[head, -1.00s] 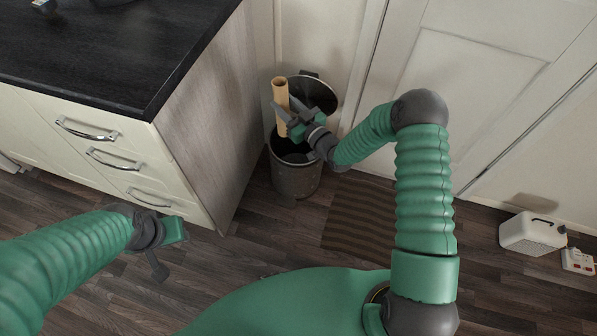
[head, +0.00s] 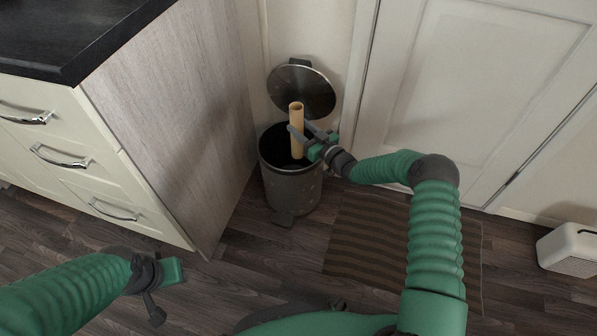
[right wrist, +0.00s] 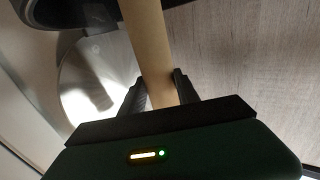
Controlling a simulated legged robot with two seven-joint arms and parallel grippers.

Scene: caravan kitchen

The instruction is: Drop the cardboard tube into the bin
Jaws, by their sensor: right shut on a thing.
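The cardboard tube (head: 297,118) is tan and upright in the head view, its lower end inside the mouth of the bin. My right gripper (head: 300,137) is shut on the tube around its middle, above the bin opening. The tube also shows in the right wrist view (right wrist: 148,40) between the two fingers (right wrist: 158,88). The bin (head: 291,188) is a dark grey pedal bin with its round lid (head: 302,92) tipped open against the wall.
A drawer cabinet (head: 165,110) with a black worktop (head: 70,30) stands left of the bin. A white panelled door (head: 470,90) is at the right. A striped brown mat (head: 375,240) lies on the floor. A white container (head: 572,248) sits at the far right.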

